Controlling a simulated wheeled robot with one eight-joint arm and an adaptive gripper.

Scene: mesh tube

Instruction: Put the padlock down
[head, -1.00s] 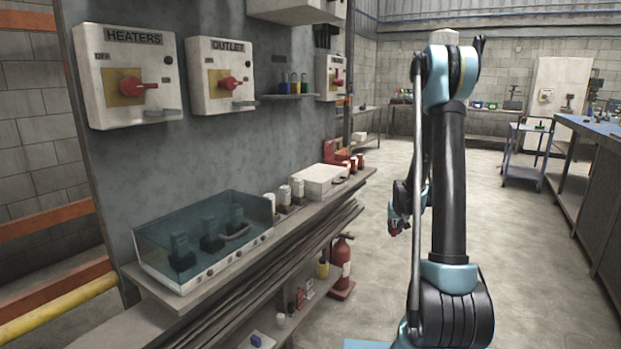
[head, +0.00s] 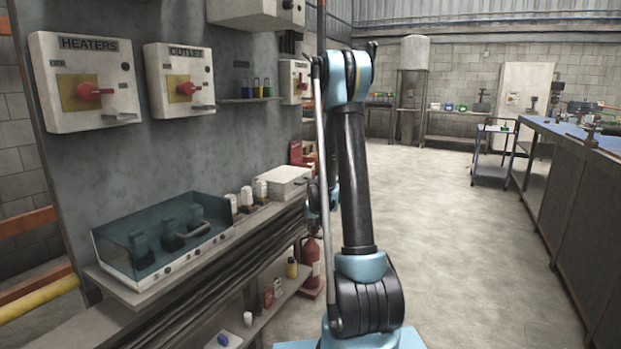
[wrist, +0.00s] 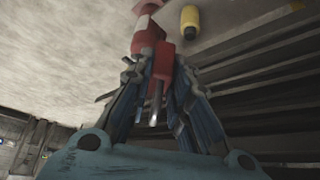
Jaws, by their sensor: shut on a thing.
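In the wrist view the red padlock (wrist: 163,60) is between the fingers of my gripper (wrist: 161,78). Its red body is at the fingertips and its metal shackle points back toward the palm. My gripper is shut on it. In the head view my upright arm hides the padlock and most of the gripper.
A workbench holds a clear-lidded box (head: 165,235) and a white case (head: 284,183). A red fire extinguisher (head: 311,266) and a yellow bottle (head: 292,267) stand low beside it. A blue-topped bench (head: 570,134) lines the right. The floor between is clear.

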